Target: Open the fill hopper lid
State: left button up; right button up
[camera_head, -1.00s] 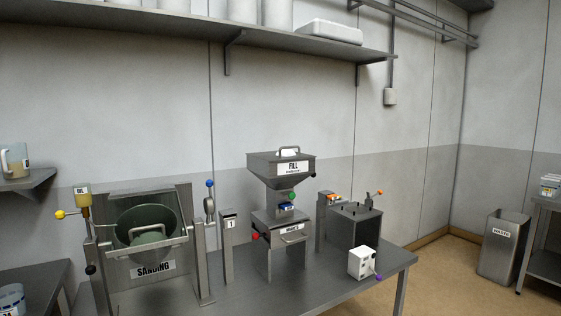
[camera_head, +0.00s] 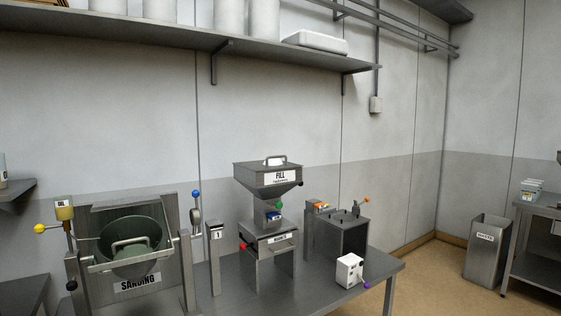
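The fill hopper (camera_head: 281,178) stands on the metal table, a grey funnel-shaped box with a white FILL label on its front. Its flat lid (camera_head: 254,166) lies shut on top, with a raised grey bar handle (camera_head: 283,157) near the middle. A white patch shows under the handle. Neither of my grippers is in the head view.
The sanding drum (camera_head: 130,245) stands left on the table (camera_head: 235,300). A grey box (camera_head: 341,238) and a white cube (camera_head: 349,270) stand right of the hopper. A wall shelf (camera_head: 150,35) hangs above. A waste bin (camera_head: 487,250) stands on open floor at right.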

aim_at(255, 166)
jog(key=z, duration=1.25)
jog(key=i, duration=2.65)
jog(key=u, duration=1.6)
